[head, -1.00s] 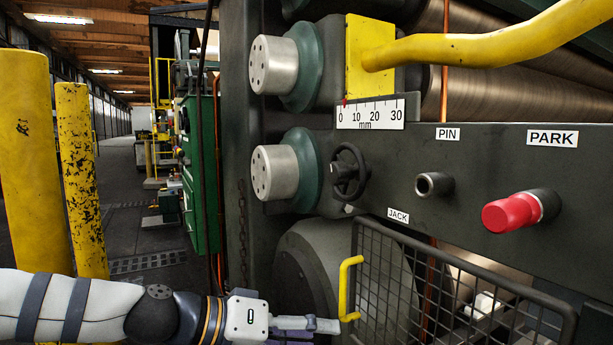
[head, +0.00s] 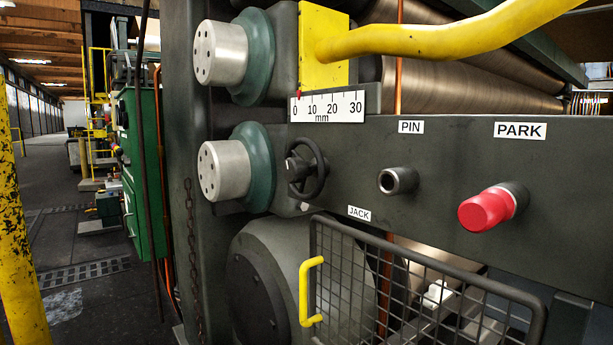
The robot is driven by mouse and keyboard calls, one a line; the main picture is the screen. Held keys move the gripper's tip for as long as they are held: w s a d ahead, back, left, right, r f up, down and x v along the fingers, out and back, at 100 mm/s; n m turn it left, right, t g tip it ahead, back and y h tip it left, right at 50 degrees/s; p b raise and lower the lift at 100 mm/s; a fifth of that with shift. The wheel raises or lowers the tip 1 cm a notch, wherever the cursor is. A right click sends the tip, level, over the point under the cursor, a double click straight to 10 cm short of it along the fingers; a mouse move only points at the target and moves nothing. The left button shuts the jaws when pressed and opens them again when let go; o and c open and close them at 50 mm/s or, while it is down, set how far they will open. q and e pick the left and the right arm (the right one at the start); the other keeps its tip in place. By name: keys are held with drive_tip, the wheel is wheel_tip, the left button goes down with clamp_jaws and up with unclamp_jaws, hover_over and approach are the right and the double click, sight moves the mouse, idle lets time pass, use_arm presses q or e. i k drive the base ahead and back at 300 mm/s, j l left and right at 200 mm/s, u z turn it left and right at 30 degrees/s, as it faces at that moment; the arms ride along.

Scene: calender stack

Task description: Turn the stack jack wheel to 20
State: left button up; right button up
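The stack jack wheel (head: 307,167) is a small black handwheel on the dark machine frame, left of the PIN socket and above the JACK label (head: 359,213). A white mm scale (head: 328,107) marked 0, 10, 20, 30 sits above the wheel. A small red pointer (head: 298,95) stands near the 0 mark. Neither of my grippers is in view, and nothing touches the wheel.
A wire mesh guard (head: 410,285) with a yellow handle (head: 309,292) stands below the wheel. A red PARK knob (head: 486,209) and the PIN socket (head: 398,180) stick out to the right. A yellow bar (head: 440,36) crosses above. A yellow post (head: 20,230) stands left, beside open floor.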

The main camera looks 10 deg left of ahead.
sight(295, 170)
drive_tip(key=i+j+z, duration=0.15)
drive_tip(key=j+z, duration=0.75)
drive_tip(key=i+j+z, duration=0.1)
drive_tip(key=j+z, duration=0.7)
drive_tip(key=z, duration=0.15)
drive_tip(key=k+j+z, duration=0.2)
drive_tip(key=j+z, duration=0.25)
drive_tip(key=k+j+z, duration=0.15)
drive_tip(key=z, duration=0.3)
drive_tip(key=k+j, duration=0.05)
drive_tip(key=j, duration=0.05)
